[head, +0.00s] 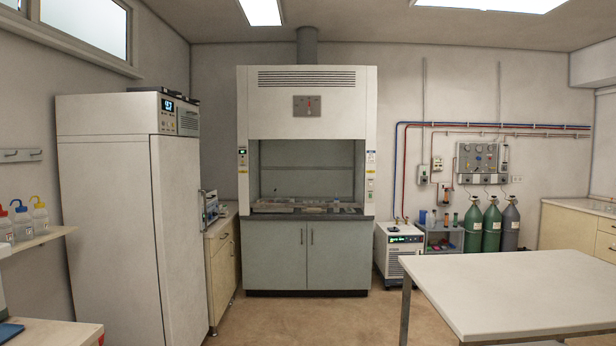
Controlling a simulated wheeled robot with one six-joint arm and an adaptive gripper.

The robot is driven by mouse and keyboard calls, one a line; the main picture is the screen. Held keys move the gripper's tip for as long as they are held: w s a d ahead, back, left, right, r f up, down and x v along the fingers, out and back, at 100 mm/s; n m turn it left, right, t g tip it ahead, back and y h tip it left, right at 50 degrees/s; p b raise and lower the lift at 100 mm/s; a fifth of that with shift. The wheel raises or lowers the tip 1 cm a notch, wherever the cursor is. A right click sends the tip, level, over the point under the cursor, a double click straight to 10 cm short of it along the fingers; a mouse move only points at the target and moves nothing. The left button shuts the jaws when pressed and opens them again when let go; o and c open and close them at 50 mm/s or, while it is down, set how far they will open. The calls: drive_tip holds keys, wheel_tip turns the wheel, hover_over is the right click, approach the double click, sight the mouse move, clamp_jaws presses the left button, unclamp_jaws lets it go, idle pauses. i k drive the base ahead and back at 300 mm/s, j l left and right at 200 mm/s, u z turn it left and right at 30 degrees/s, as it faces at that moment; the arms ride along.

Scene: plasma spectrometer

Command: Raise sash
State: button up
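A white fume hood (367,110) stands against the back wall over a grey two-door base cabinet (308,256). Its opening between the upper panel and the worktop shows a dim interior with a horizontal line across the back. The sash (306,170) cannot be clearly told apart from the interior, so its height is unclear. A dark work surface (312,214) lies at the bottom of the opening, with some items inside too small to name. My gripper is not in view.
A tall white fridge (110,200) stands at left, beside a low cabinet (222,262). A white table (510,290) fills the front right. A chiller (398,252) and gas cylinders (491,226) stand right of the hood. The floor (300,318) before the hood is clear.

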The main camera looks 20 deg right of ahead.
sight(252, 205)
drive_tip(key=z, duration=0.15)
drive_tip(key=i+z, duration=0.1)
drive_tip(key=i, duration=4.55)
drive_tip(key=i+z, duration=0.1)
drive_tip(key=i, duration=0.5)
drive_tip(key=i+j+z, duration=0.1)
drive_tip(key=i, duration=0.5)
drive_tip(key=i+j, duration=0.25)
drive_tip(key=i, duration=0.35)
drive_tip(key=z, duration=0.05)
